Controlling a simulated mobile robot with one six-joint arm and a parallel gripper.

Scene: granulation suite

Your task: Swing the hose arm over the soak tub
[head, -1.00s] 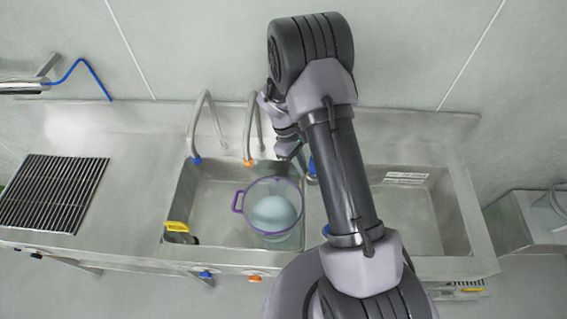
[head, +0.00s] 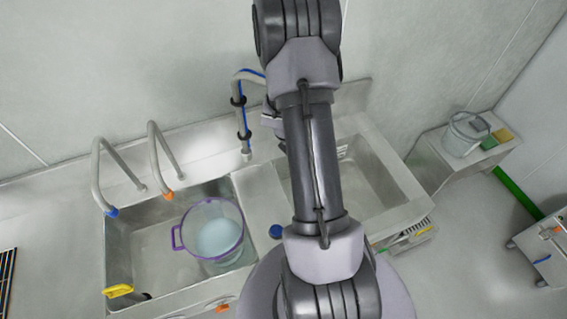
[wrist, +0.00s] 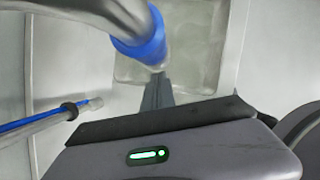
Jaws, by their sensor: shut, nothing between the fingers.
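The hose arm, a grey upright pipe (head: 243,130) with a blue hose and black clips, rises behind the divider between two steel basins. In the wrist view a thick grey pipe with a blue collar (wrist: 143,40) crosses close to my gripper (wrist: 158,78). The dark fingers are shut and empty, just below the pipe's end; I cannot tell whether they touch. In the head view my gripper is mostly hidden behind my arm. The left basin (head: 130,255) holds a clear purple-rimmed jug (head: 205,235). The right basin (head: 375,185) looks empty. I cannot tell which is the soak tub.
Two bent taps with a blue tip (head: 97,180) and an orange tip (head: 155,160) stand behind the left basin. A yellow tag (head: 119,290) is on its front corner. A clear bucket (head: 465,135) stands on a side bench at right. A wall runs behind.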

